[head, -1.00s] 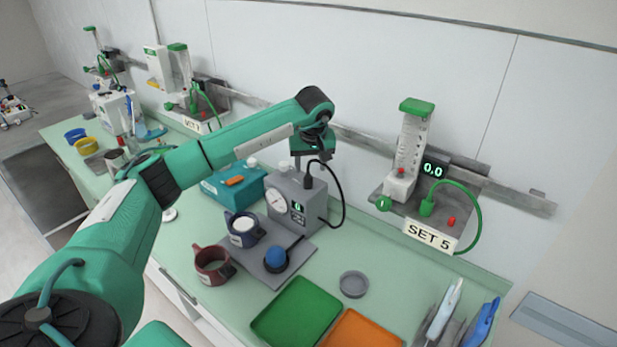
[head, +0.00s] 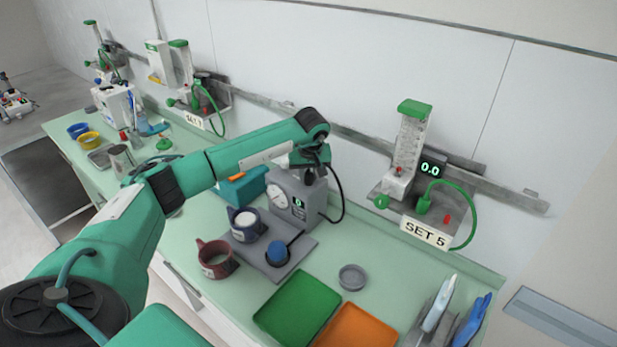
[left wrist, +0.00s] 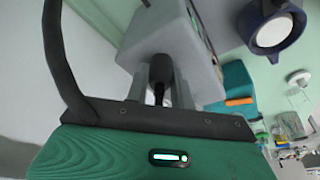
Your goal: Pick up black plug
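The black plug (head: 309,180) stands upright on top of a grey device (head: 290,212) with a round gauge, and a black cord loops from it down the right side. My left gripper (head: 308,167) is directly over the plug, pointing down, and its fingers are mostly hidden by the wrist in the head view. In the left wrist view, the black plug (left wrist: 161,70) shows between the fingers of my left gripper (left wrist: 160,92). The fingers look apart, one on each side of the plug, so the gripper appears open. My right gripper is not in view.
A blue-rimmed cup (head: 246,224) and a blue knob (head: 277,252) are on the grey plate before the device. A maroon mug (head: 216,258) stands to the left. A teal box (head: 240,187) is behind. Green tray (head: 297,307) and orange tray (head: 356,330) lie in front.

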